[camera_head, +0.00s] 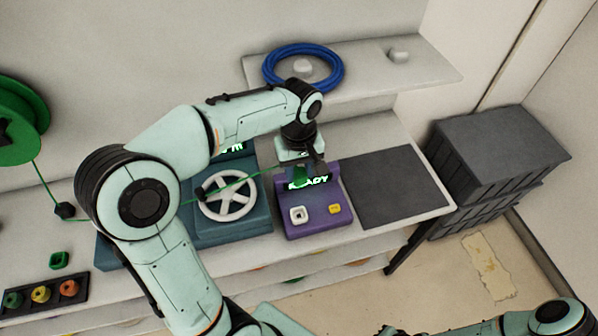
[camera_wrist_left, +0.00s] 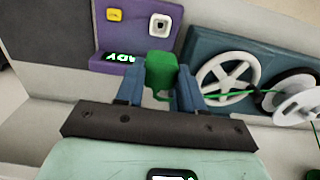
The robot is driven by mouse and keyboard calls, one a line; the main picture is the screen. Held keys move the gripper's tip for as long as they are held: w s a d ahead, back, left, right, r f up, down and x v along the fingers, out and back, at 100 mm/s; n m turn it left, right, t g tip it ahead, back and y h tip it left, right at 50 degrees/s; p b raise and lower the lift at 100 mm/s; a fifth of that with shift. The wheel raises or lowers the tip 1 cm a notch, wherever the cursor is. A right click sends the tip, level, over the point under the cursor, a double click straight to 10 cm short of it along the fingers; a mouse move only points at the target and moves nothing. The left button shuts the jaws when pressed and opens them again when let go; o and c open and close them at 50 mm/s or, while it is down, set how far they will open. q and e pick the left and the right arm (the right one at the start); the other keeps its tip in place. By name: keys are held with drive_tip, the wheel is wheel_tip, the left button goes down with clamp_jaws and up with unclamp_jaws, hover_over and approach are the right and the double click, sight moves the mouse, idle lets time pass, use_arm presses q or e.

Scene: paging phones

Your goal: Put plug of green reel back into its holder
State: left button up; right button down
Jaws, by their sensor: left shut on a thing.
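My left gripper (camera_head: 301,166) is shut on the green plug (camera_head: 299,178), held over the back of the purple device near its lit display. In the left wrist view the green plug (camera_wrist_left: 161,72) sits between the two blue-grey fingers. A thin green cord runs from the big green reel (camera_head: 18,125) at the far left, through a dark guide, toward the plug. A small green square holder (camera_head: 59,259) sits on the table at the left, well away from the gripper. Part of my right arm shows at the bottom right; its gripper is not seen.
The purple device (camera_head: 318,215) has a white socket and a yellow button. Left of it is a teal device with a white handwheel (camera_head: 226,195). A black tray (camera_head: 42,293) holds coloured pieces. A dark mat (camera_head: 392,187) lies clear at right. A blue coil (camera_head: 303,45) is on the shelf.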

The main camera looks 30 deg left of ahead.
use_arm(q)
drive_tip(key=shift+r, duration=0.35)
use_arm(e)
drive_tip(key=shift+w+r, duration=0.15)
drive_tip(key=shift+w, duration=0.05)
